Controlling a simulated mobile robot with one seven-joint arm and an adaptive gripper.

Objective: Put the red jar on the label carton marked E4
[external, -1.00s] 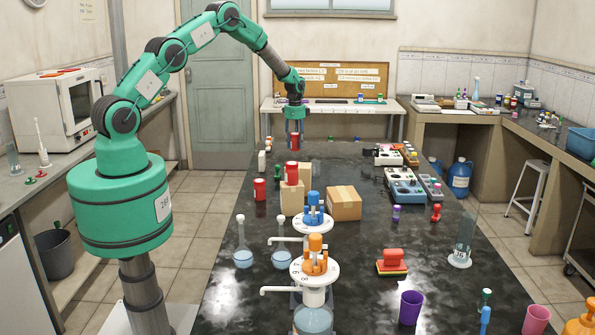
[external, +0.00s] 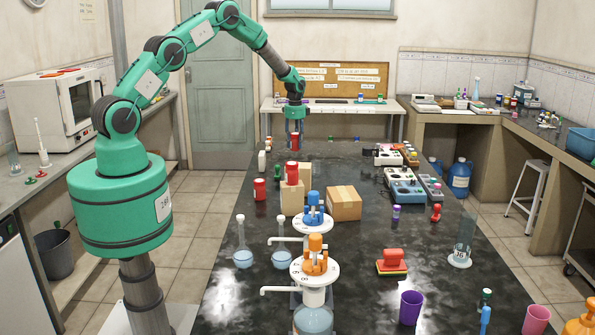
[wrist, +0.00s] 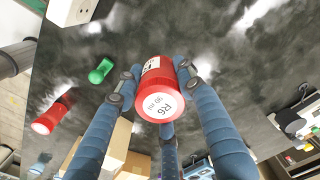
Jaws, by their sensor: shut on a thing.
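My gripper (wrist: 157,84) is shut on a red jar (wrist: 160,98) with a white label reading R6, 50 ml. In the external view my gripper (external: 295,132) is over the far part of the black bench, and the held jar (external: 295,143) shows just below it. Tan cartons stand nearer the camera: a front-left carton (external: 291,202), one behind it (external: 305,172) and a wider one (external: 344,204). No E4 mark is readable on them. Another red jar (external: 292,174) appears on top of the front-left carton. A third red jar (external: 259,189) stands on the bench to the left.
A green stopper-like piece (wrist: 101,70) lies near the held jar. Blue and orange-topped dispensers (external: 315,265) and flasks (external: 243,258) stand nearer the camera. Instruments (external: 404,186) line the bench's right side. The bench right of the wide carton has clear room.

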